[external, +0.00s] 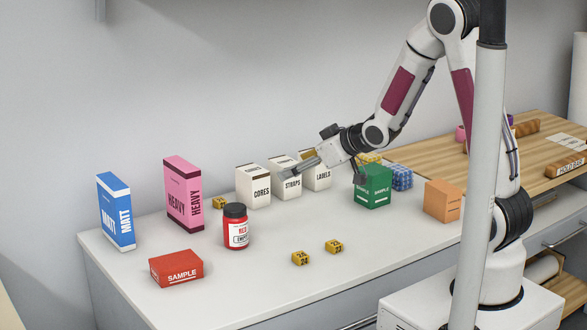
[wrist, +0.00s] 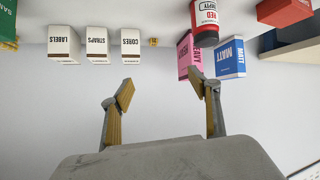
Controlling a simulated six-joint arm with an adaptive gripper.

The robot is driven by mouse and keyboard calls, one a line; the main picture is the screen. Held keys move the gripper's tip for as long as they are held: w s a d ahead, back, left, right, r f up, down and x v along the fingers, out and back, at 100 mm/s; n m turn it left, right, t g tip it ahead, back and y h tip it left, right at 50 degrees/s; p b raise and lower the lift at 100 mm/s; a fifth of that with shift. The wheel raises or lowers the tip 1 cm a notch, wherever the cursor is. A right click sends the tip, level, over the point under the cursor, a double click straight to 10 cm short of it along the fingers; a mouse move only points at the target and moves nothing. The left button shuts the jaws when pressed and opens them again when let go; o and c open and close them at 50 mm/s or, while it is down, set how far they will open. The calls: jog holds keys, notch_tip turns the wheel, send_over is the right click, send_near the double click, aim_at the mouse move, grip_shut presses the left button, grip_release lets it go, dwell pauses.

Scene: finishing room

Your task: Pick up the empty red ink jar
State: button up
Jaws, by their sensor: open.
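The red ink jar (external: 236,228) has a black lid and a white label reading RED and EMPTY. It stands upright on the white counter, in front of the pink box. In the wrist view the jar (wrist: 208,18) shows upside down at the top, partly cut off by the frame edge. My gripper (external: 302,166) is open and empty. It is above the counter, to the right of the jar and higher, near the white boxes. In the wrist view its two fingers (wrist: 165,92) are spread apart with nothing between them.
A pink HEAVY box (external: 183,193) and blue MATT box (external: 116,211) stand behind and left of the jar. A red SAMPLE box (external: 176,268) lies in front-left. White boxes CORES (external: 253,187), STRAPS and LABELS stand behind. Yellow cubes (external: 300,258) sit right; counter between is clear.

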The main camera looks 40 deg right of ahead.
aim_at(245, 212)
jog(key=shift+w+a+f+n+t+y, duration=0.15)
jog(key=shift+w+a+f+n+y, duration=0.15)
jog(key=shift+a+f+y, duration=0.95)
jog(key=shift+w+a+f+n+t+y, duration=0.2)
jog(key=shift+a+f+n+y, duration=0.15)
jog(key=shift+a+f, duration=1.6)
jog(key=shift+w+a+f+n+t+y, duration=0.2)
jog(key=shift+a+f+y, duration=0.7)
jog(key=shift+a+f, duration=0.7)
jog(key=shift+w, duration=0.1)
jog(key=shift+x, duration=1.2)
jog(key=shift+f, duration=0.1)
